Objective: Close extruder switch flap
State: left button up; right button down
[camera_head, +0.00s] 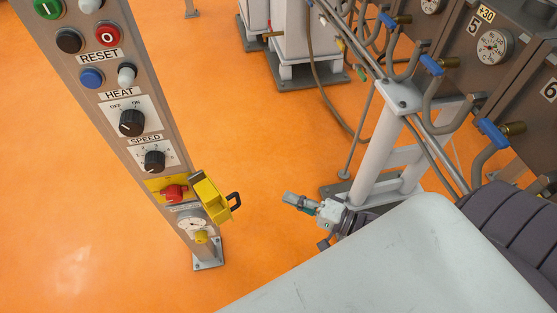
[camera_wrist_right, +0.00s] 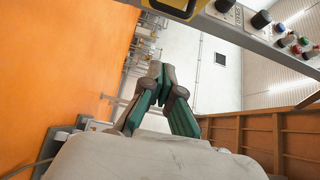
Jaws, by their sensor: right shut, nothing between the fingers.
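The yellow switch flap (camera_head: 212,199) stands swung open to the right side of the control column, with a black handle (camera_head: 235,200) on its outer edge. The red switch (camera_head: 173,193) on its yellow plate is uncovered beside it. My right gripper (camera_head: 288,197) is shut and empty, to the right of the flap and apart from it. In the right wrist view the gripper (camera_wrist_right: 158,68) points up with its fingertips together. The yellow flap (camera_wrist_right: 178,8) shows at the top edge of that view, partly cut off. My left gripper is not in view.
Pipes with blue-handled valves (camera_head: 431,65) and a grey frame (camera_head: 384,160) stand at the right. The orange floor between column and gripper is clear.

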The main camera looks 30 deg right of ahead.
jog(key=w+a+p, duration=0.1)
jog(key=w+a, duration=0.4)
jog(key=a, duration=0.3)
jog(key=shift+w+a+f, duration=0.15)
jog(key=shift+w+a, duration=0.2)
jog(key=shift+w, duration=0.05)
jog(key=shift+p, duration=0.4)
